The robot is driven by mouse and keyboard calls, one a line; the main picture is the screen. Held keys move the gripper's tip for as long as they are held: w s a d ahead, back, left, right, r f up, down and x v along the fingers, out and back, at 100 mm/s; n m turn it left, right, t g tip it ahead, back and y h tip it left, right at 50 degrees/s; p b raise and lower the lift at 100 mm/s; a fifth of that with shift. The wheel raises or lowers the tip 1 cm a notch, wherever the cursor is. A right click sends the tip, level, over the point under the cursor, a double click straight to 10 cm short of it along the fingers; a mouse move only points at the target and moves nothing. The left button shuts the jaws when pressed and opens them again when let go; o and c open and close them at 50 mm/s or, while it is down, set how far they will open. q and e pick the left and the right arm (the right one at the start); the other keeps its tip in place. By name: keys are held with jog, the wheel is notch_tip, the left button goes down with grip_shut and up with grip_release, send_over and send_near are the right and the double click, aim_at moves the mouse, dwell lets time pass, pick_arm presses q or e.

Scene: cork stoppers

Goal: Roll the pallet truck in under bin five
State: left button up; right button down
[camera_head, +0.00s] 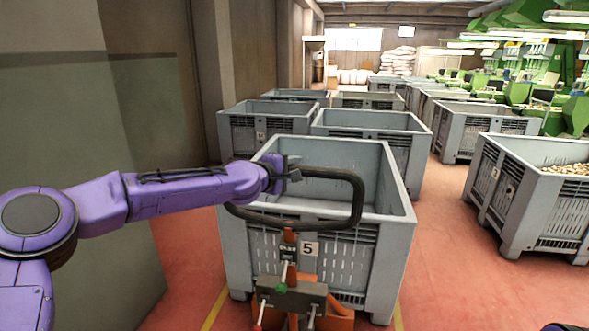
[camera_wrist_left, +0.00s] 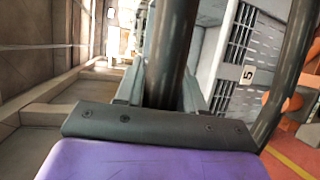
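Bin five (camera_head: 390,255) is a large grey slatted crate in the middle of the head view, marked with a "5" plate (camera_head: 308,249). Its inside looks empty. The pallet truck (camera_head: 338,318), orange with a grey pump block, stands at the bin's near face. Its forks are hidden, so I cannot tell how far under the bin they reach. Its black loop handle (camera_head: 358,205) rises in front of the bin. My left gripper (camera_head: 292,173) is shut on the handle's upper left part; the wrist view shows the handle tube (camera_wrist_left: 170,50) between the fingers. My right gripper is not in view.
Yellow floor lines (camera_head: 215,308) run on both sides of bin five. Another grey bin (camera_head: 372,140) stands close behind it. A bin with corks (camera_head: 530,205) stands at right, across open red floor (camera_head: 455,270). A wall block (camera_head: 90,160) is close on the left.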

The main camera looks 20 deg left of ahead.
pick_arm(q)
jog(key=shift+o, duration=1.1)
jog(key=shift+w+a+r, duration=0.1)
jog(key=shift+r, duration=0.05)
jog(key=b+v, duration=0.1)
jog(key=v, duration=0.9)
jog(key=shift+s+b, duration=0.3)
jog(key=shift+b, duration=0.05)
jog(key=shift+a, duration=0.1)
